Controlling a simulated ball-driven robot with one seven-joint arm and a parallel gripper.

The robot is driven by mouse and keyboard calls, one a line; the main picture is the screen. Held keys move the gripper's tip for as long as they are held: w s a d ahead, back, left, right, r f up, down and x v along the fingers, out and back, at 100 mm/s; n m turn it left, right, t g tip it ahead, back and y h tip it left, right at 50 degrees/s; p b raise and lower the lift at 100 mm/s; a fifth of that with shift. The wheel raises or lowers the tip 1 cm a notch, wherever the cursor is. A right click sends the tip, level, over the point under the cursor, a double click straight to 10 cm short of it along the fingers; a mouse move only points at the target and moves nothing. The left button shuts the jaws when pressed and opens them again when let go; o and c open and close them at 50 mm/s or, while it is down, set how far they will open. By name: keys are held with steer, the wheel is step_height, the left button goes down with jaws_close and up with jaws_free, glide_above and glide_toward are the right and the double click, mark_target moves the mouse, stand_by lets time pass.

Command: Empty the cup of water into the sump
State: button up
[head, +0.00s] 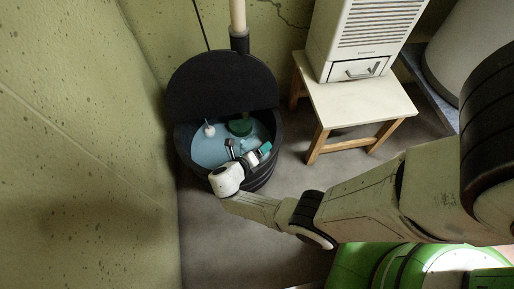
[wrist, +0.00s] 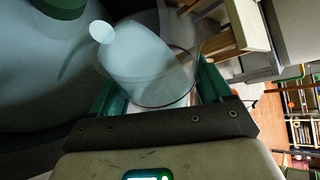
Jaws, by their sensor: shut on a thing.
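The sump (head: 182,152) is a round black basin with its rear half covered by a dark lid; pale blue water (head: 203,152) shows in its open front half. My gripper (head: 249,152) is over that opening, its two green-sided fingers shut on a clear cup. In the wrist view the cup (wrist: 178,95) sits between the fingers (wrist: 160,90), its round rim showing. It looks tilted over the sump. A pale blue-white shape shows through the cup; I cannot tell whether it is water inside or something behind.
A green pump (head: 240,127) and a small white float (head: 209,131) are in the sump. A pale pipe (head: 238,14) rises behind the lid. A white dehumidifier (head: 362,35) stands on a wooden stool (head: 350,104) to the right. Green wall (head: 70,130) closes the left side.

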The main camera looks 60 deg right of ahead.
steer(key=shift+w+f+n+g+b, duration=0.2)
steer(key=shift+n+g+b, duration=0.1)
steer(key=shift+n+g, duration=0.3)
steer(key=shift+w+f+n+g+b, duration=0.1)
steer(key=shift+f+n+g+b, duration=0.15)
steer(key=shift+n+g, duration=0.35)
steer(key=shift+w+r+n+g+b, duration=0.3)
steer(key=shift+n+g+b, duration=0.2)
steer(key=shift+n+g, duration=0.25)
steer(key=shift+w+d+r+n+g+b, duration=0.1)
steer(key=shift+w+r+n+g+b, duration=0.15)
steer(key=shift+r+n+g+b, duration=0.3)
steer(key=shift+w+r+n+g+b, duration=0.2)
steer(key=shift+r+n+g+b, duration=0.15)
steer(key=shift+n, duration=0.25)
steer(key=shift+w+f+b, duration=0.1)
steer(key=shift+f+b, duration=0.15)
steer(key=shift+b, duration=0.4)
steer(key=shift+d+b, duration=0.1)
steer(key=shift+b, duration=0.25)
steer(key=shift+b, duration=0.3)
steer(key=shift+r, duration=0.15)
